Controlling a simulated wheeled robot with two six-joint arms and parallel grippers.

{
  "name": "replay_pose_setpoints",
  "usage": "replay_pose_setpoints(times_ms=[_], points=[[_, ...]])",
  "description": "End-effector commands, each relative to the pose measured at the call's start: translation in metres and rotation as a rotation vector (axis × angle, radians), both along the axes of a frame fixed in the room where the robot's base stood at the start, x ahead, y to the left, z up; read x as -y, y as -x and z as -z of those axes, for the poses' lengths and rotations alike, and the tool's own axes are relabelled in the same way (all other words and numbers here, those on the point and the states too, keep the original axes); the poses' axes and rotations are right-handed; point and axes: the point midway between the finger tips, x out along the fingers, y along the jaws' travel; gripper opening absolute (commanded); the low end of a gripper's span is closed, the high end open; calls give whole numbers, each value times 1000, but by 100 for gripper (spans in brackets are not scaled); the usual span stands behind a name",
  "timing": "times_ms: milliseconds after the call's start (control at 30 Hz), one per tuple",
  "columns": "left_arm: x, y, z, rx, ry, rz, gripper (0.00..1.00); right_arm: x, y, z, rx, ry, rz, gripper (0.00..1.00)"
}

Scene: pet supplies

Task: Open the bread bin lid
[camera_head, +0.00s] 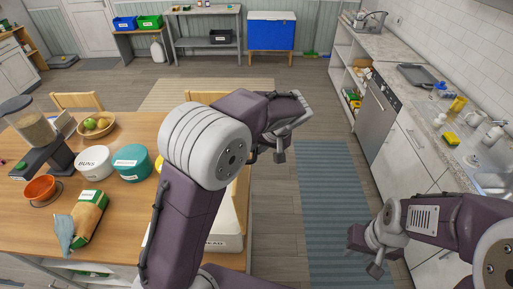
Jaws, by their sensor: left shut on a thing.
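The bread bin (226,242) is a white box near the right edge of the wooden table. Only its lower front, with part of a "BREAD" label, and a strip of its right side show. My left arm covers most of it, so I cannot see its lid or tell how the lid stands. My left gripper (279,152) is to the right of and above the bin in the picture. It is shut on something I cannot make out. My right gripper (368,256) is low on the right, in front of the counter and away from the bin; its jaw opening is unclear.
The table (130,225) also holds a white buns tub (93,163), a teal tub (131,164), an orange bowl (40,189), a bag (88,216), a fruit basket (97,125) and a grinder-like machine (32,122). A striped rug (335,200) lies on open floor.

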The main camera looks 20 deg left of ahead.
Motion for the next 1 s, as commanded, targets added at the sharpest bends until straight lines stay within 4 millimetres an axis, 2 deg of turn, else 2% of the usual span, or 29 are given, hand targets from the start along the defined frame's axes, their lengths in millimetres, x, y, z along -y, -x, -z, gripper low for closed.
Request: replay_pose_setpoints(times_ms=[33, 100, 467, 800, 1000], points=[[0, 2, 4, -9, 0, -3, 17, 0, 0, 1, 0, 0, 0, 36], [-1, 2, 3, -8, 0, -3, 36, 0, 0, 1, 0, 0, 0, 36], [2, 1, -4, 0, 0, -1, 36, 0, 0, 2, 0, 0, 0, 36], [31, 20, -62, -1, 2, 0, 36, 0, 0, 12, 0, 0, 0, 36], [36, 25, -76, -5, 1, -1, 36, 0, 0, 12, 0, 0, 0, 36]])
